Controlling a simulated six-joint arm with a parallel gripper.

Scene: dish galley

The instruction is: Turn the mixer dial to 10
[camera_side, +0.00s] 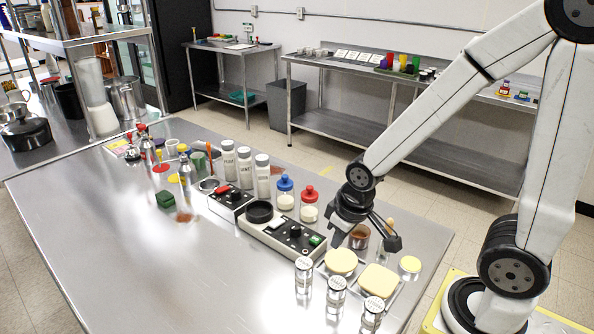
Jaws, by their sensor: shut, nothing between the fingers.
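The mixer (278,238) is a low white box with a black top, standing in the middle of the steel table. A round black plate or bowl (260,211) sits on its left end. A small dark dial (295,231) is on its right part, beside a green switch or light (316,240). The dial's marks and pointer are too small to read. My gripper (338,238) is shut and empty. It hangs to the right of the mixer, apart from the dial as far as I can tell.
A red-lidded jar (308,204) and a blue-lidded jar (285,193) stand behind the mixer. Several glass shakers, including one in front (304,275), stand near the right end. The table's front left is clear.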

